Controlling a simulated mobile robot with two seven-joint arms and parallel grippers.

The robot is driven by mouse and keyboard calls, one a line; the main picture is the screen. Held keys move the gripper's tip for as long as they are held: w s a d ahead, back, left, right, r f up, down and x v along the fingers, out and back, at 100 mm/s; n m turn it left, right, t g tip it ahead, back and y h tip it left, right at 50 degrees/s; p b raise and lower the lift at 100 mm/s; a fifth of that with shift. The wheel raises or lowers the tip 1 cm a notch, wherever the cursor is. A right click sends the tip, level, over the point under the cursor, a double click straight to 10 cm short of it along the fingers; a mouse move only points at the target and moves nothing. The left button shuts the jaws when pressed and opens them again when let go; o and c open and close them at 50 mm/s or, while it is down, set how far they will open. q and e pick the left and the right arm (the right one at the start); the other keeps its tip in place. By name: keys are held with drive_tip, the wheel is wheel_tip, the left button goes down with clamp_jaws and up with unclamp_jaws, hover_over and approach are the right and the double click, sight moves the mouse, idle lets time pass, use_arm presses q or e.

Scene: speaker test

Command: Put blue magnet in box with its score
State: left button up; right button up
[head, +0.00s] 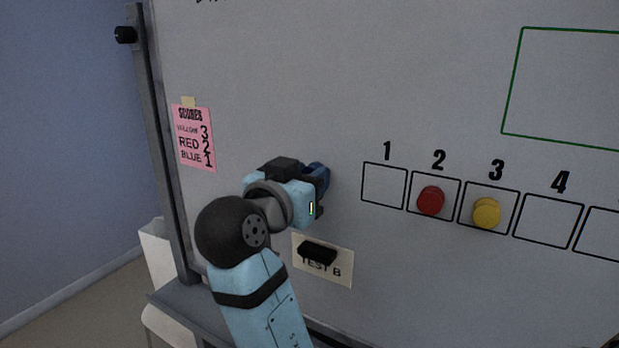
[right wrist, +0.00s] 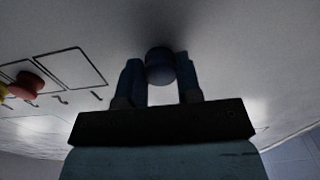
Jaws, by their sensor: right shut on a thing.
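The blue magnet (right wrist: 159,66) is between the two fingers of my right gripper (right wrist: 160,80), which is shut on it. In the head view my right gripper (head: 319,182) is close to the whiteboard, left of box 1; I cannot pick out the magnet there. Whether the magnet touches the board is unclear. Box 1 (head: 384,185) is empty. The pink score sheet (head: 194,138) reads yellow 3, red 2, blue 1. My left gripper is not in view.
A red magnet (head: 431,200) is in box 2 and a yellow magnet (head: 486,212) in box 3. Box 4 (head: 547,219) is empty. A black object (head: 317,251) sits over the "TEST B" label (head: 338,272) below my gripper. A green outline (head: 511,85) is at upper right.

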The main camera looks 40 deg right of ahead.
drive_tip(key=shift+a, duration=0.1)
drive_tip(key=shift+v, duration=0.75)
drive_tip(key=shift+a, duration=0.1)
